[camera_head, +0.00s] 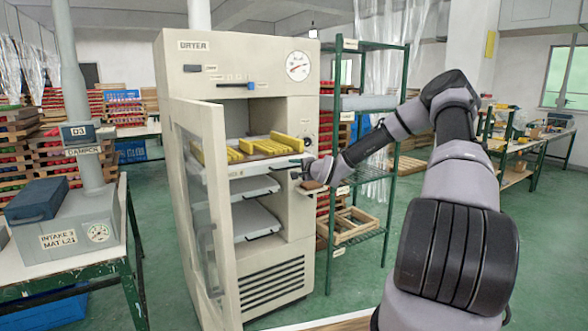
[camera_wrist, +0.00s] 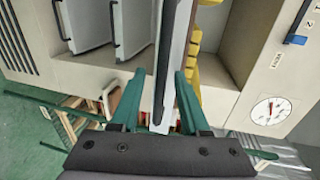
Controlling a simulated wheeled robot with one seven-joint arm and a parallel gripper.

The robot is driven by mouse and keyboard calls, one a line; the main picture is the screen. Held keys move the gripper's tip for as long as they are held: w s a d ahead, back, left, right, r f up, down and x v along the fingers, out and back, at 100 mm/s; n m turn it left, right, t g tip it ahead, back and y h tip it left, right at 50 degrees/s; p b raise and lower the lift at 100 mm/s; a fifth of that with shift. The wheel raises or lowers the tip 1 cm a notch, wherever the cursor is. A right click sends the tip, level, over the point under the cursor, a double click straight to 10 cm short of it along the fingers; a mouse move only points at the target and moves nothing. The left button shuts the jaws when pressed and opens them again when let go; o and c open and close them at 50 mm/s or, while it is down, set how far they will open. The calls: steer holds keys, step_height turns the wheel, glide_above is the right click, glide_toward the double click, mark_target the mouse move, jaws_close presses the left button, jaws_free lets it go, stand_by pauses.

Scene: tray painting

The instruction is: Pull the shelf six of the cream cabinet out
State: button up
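The cream cabinet (camera_head: 280,270), marked DRYER, stands with its glass door (camera_head: 205,225) swung open to the left. Its upper visible shelf (camera_head: 240,171) bears yellow rails (camera_head: 270,146) and a dark front handle. Two grey shelves, a middle one (camera_head: 254,187) and a lower one (camera_head: 256,221), are below it. I cannot read which shelf is six. My gripper (camera_head: 300,172) is at the upper shelf's right front. In the wrist view, its green fingers (camera_wrist: 158,85) are apart, on either side of the dark handle bar (camera_wrist: 166,70) and pale shelf front. Contact is unclear.
A green rack (camera_head: 372,102) stands close to the cabinet's right, with a wooden crate (camera_head: 345,228) low on it. A table with a grey machine (camera_head: 72,225) is at left. Green floor is free before the rack.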

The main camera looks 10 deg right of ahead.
steer(key=v, duration=1)
steer(key=shift+s, duration=0.4)
steer(key=shift+d, duration=0.1)
steer(key=s+a+n+g+h, duration=0.2)
steer(key=s+a+n+g, duration=0.1)
steer(key=s+n+g, duration=0.4)
steer(key=s+r+n, duration=0.1)
steer(key=s+r, duration=1)
steer(key=s, duration=0.4)
steer(key=s+r+n, duration=0.2)
steer(key=s+r, duration=0.9)
steer(key=s, duration=0.5)
steer(key=shift+s+a+r+g+h, duration=0.25)
steer(key=shift+a+g+h, duration=0.05)
steer(key=shift+g, duration=0.1)
